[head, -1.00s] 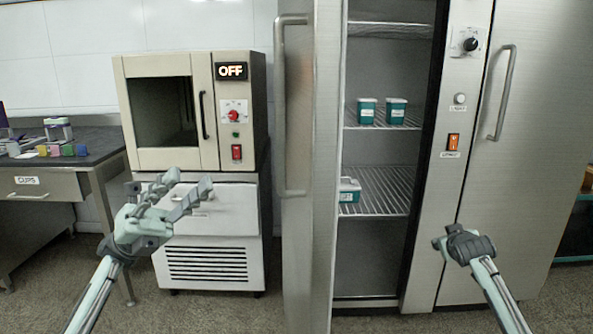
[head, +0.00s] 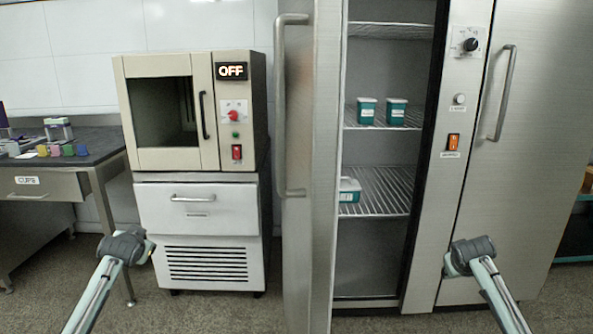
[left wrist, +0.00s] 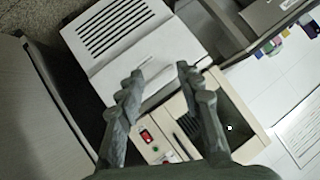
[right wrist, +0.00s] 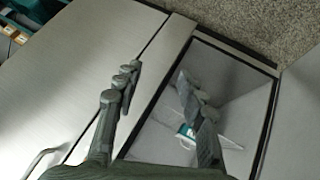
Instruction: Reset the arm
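My left gripper (left wrist: 160,72) is open in the left wrist view, with nothing between its fingers. Behind it there are the cream oven-like machine and the white drawer unit, tilted in the picture. My right gripper (right wrist: 157,76) is open and empty in the right wrist view, in front of the steel cabinet. In the head view both wrists show low, the left wrist (head: 125,247) before the drawer unit and the right wrist (head: 470,254) before the cabinet. The fingers of both grippers are hidden there behind the wrists.
The steel cabinet's left door (head: 309,150) stands open, jutting toward me between my arms. Teal containers (head: 367,112) sit on its wire shelves. The machine (head: 165,155) reads OFF above a closed drawer (head: 196,205). A dark table (head: 100,146) with small coloured items stands left.

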